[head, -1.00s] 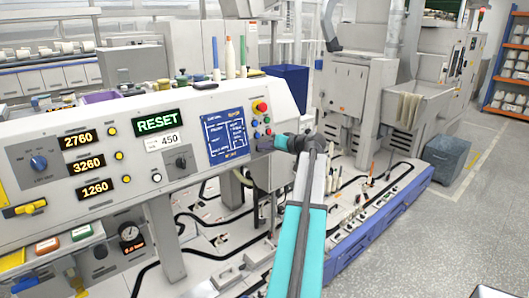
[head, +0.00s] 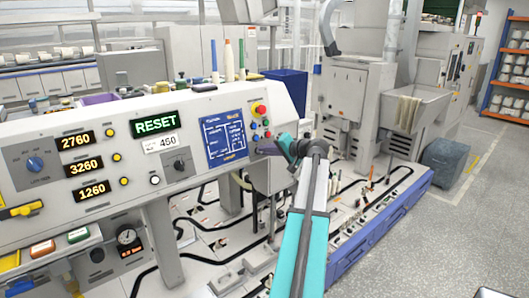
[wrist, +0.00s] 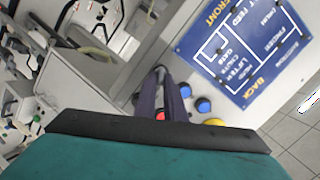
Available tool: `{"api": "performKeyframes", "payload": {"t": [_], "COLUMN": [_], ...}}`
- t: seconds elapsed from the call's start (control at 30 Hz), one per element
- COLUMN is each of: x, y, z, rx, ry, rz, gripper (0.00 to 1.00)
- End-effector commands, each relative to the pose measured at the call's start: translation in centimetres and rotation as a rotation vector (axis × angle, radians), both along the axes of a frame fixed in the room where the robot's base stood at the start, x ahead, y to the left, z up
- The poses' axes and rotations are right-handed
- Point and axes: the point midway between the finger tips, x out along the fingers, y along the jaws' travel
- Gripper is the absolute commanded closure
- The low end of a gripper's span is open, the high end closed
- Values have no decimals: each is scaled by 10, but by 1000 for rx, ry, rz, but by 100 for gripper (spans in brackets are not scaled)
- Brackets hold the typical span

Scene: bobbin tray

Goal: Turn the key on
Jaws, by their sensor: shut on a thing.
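The white control panel (head: 215,110) carries a blue diagram plate (head: 225,139), with a column of small coloured buttons (head: 266,128) to its right. My gripper (head: 259,149) reaches the panel from the right, just below these buttons. In the wrist view its dark fingers (wrist: 160,72) are close together, with their tips at the panel face. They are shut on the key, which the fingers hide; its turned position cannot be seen. A red button (wrist: 160,116) shows between the fingers, and blue buttons (wrist: 203,105) sit beside them.
A dark selector knob (head: 180,165) is left of the blue plate. Bobbins and hoses crowd the low machine bed (head: 350,215) behind my arm.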

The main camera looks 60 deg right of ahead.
Motion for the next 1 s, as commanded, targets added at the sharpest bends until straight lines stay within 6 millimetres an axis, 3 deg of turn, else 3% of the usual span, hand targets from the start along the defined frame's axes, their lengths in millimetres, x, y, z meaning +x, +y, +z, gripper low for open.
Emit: {"api": "performKeyframes", "payload": {"t": [0.23, 0.27, 0.37, 0.77, 1.0], "x": [4, 4, 3, -2, -22], "y": [2, 2, 1, 1, 4], "z": [4, 4, 3, 2, 7], "rx": [1, 1, 0, -2, -2], "ry": [-9, -9, -7, -3, -4], "rz": [4, 4, 3, 0, -1], "gripper": [100, 86, 72, 72, 72]}}
